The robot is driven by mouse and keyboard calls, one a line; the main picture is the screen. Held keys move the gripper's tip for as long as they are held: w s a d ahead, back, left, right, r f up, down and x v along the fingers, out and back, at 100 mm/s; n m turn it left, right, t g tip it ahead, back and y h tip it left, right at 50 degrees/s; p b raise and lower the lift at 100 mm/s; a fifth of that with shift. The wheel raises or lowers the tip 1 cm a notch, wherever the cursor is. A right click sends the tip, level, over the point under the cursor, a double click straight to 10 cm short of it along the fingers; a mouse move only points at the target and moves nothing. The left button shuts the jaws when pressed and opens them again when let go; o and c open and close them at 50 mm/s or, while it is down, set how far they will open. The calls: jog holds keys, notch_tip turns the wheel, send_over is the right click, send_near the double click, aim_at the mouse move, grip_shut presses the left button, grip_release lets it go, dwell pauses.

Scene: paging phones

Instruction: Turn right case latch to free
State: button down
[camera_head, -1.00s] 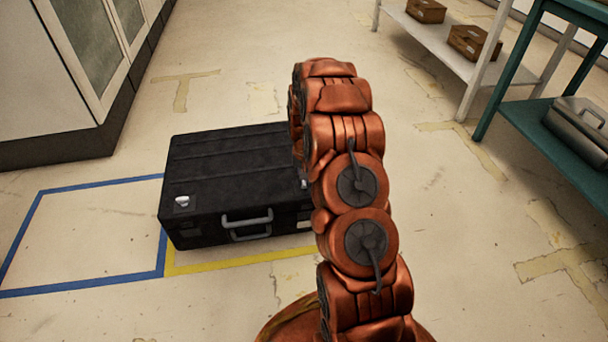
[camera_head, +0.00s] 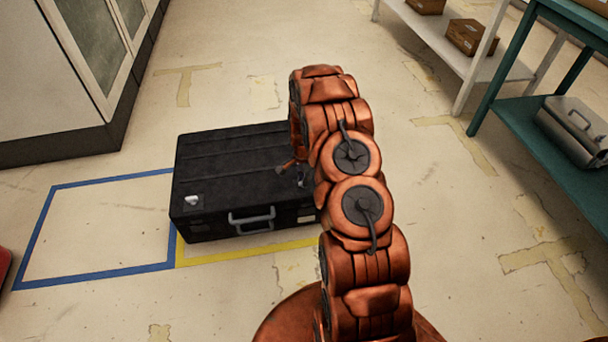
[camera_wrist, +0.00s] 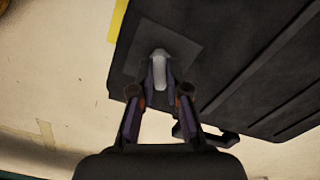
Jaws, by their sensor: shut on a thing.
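The black case (camera_head: 235,170) lies flat on the floor, its handle (camera_head: 252,219) on the front side. The left latch (camera_head: 191,200) shows as a small bright piece at the case's front left corner. The right latch (camera_wrist: 159,70) is a pale lever on a dark plate near the case's corner in the wrist view. My gripper (camera_wrist: 160,82) is shut on the right latch, its fingers on either side of the lever. In the head view my arm hides most of the case's right end, and only part of the gripper (camera_head: 298,172) shows.
Blue tape (camera_head: 100,270) outlines a floor area left of the case. Yellow tape (camera_head: 245,251) runs along its front. A white cabinet stands at the upper left. A white shelf with boxes (camera_head: 470,38) and a teal rack with a metal case (camera_head: 575,125) stand at right.

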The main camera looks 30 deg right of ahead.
jog(key=m+p, duration=0.1)
jog(key=m, duration=0.4)
jog(key=shift+s, duration=0.1)
jog(key=shift+m, duration=0.4)
jog(key=c, duration=1.2)
grip_release()
jog(key=shift+o, duration=0.2)
notch_tip(320, 180, up, 12)
